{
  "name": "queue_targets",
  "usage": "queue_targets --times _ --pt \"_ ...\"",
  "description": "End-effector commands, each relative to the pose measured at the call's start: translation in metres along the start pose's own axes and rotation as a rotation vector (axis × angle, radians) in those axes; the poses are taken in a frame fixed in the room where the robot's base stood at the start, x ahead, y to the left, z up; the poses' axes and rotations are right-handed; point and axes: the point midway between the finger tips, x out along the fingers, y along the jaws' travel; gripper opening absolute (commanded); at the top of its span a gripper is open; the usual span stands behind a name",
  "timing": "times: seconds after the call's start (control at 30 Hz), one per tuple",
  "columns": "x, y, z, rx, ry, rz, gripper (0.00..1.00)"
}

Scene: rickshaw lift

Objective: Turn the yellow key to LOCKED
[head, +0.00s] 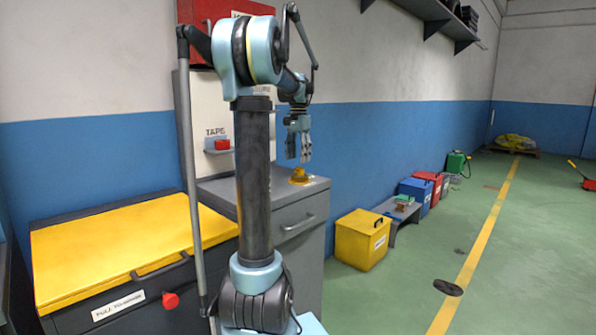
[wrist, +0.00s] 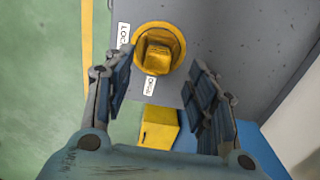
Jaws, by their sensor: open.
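The yellow key (wrist: 158,53) stands in a round yellow collar on the grey cabinet top. In the wrist view it lies beyond my open, empty fingers (wrist: 160,95), roughly between their lines and apart from them. A partly covered label starting "LO" (wrist: 124,35) is left of the collar, and a second small label (wrist: 150,87) is just below it. In the head view the key and collar (head: 299,176) sit on the cabinet near its right edge. My gripper (head: 298,158) hangs above it, fingers pointing down. I cannot tell exactly which label the key points to.
The grey cabinet (head: 305,248) stands against the wall beside a yellow-lidded chest (head: 115,250) with a red knob (head: 170,300). A panel with a TAPE holder (head: 218,145) rises behind. A yellow box (head: 362,240) stands on the floor to the right. Green floor beyond is mostly clear.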

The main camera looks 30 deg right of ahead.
Motion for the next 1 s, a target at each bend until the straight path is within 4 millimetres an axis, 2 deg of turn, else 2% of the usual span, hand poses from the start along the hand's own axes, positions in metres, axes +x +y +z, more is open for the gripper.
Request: queue_targets --times 0.2,0.4,0.8,0.83,1.0 --pt "0.034 0.000 0.000 0.000 0.000 0.000 0.52" --pt "0.052 0.000 0.000 0.000 0.000 0.000 0.52" --pt "0.059 0.000 0.000 0.000 0.000 0.000 0.52" --pt "0.059 0.000 0.000 0.000 0.000 0.000 0.49" --pt "0.059 0.000 -0.001 0.001 0.000 0.000 0.11"
